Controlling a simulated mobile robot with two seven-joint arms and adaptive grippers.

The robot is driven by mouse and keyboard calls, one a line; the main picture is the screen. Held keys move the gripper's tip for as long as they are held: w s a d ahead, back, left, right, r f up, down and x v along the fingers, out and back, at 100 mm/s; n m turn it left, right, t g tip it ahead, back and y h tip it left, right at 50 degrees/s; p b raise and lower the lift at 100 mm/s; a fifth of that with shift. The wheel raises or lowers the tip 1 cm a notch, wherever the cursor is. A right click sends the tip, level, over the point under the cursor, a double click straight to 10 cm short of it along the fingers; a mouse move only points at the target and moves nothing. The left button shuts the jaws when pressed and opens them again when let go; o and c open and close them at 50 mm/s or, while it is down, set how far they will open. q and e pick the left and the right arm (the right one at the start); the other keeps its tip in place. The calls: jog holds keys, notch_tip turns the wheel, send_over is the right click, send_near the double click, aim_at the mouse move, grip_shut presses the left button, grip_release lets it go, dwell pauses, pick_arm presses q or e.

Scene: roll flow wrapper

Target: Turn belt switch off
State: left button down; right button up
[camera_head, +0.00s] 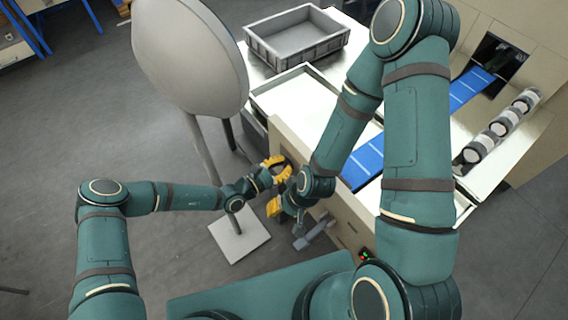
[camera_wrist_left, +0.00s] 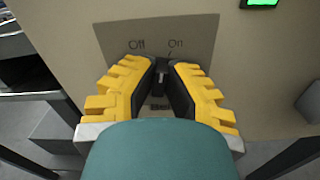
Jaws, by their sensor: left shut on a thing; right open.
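The belt switch (camera_wrist_left: 161,70) is a dark knob on a grey label plate (camera_wrist_left: 203,32) marked "Off" on the left and "On" on the right. A short mark shows just below "On"; the knob's exact angle is hard to tell. My left gripper (camera_wrist_left: 161,80) is shut on the knob, with a yellow-and-black finger on either side. In the head view my left gripper (camera_head: 279,168) is at the machine's front panel, and the knob is hidden there. My right gripper (camera_head: 275,207) is open, just below the left one, in front of the panel.
The beige machine has a blue belt (camera_head: 361,162) on top and striped rolls (camera_head: 500,126) at the right. A grey crate (camera_head: 297,38) stands at the back. A pale round disc (camera_head: 190,50) on a stand rises left of the machine. A green display (camera_wrist_left: 262,3) sits above the plate.

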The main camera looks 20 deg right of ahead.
pick_arm(q)
jog(key=n, duration=0.4)
jog(key=shift+w+n, duration=0.1)
jog(key=shift+n, duration=2.1)
jog(key=c, duration=1)
grip_release()
jog(key=shift+a, duration=0.1)
jog(key=v, duration=1.1)
jog(key=shift+a, duration=0.4)
